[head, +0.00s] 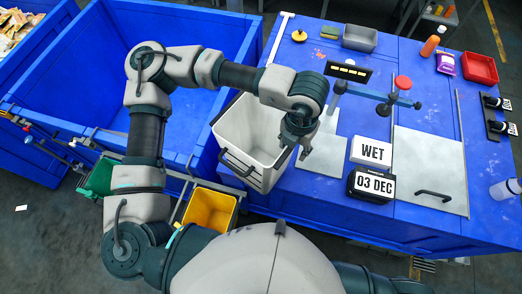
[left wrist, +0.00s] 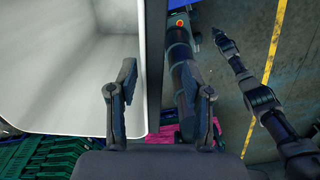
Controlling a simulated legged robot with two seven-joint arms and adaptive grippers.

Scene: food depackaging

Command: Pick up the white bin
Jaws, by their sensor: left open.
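The white bin (head: 243,135) stands upright at the left edge of the blue worktable, its open top up and a dark handle on its near side. Its pale interior fills the left of the left wrist view (left wrist: 75,75). My left gripper (head: 295,150) is over the bin's right rim, fingers pointing down. In the left wrist view the open fingers (left wrist: 158,75) lie on either side of the bin's wall, one inside and one outside. I cannot tell whether either finger touches it.
A large blue container (head: 60,85) stands left of the bin. A yellow bin (head: 210,208) and a green bin (head: 100,177) are below. On the blue table are a WET sign (head: 371,152), a date sign (head: 371,186), a metal plate (head: 425,165) and a red tray (head: 480,68).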

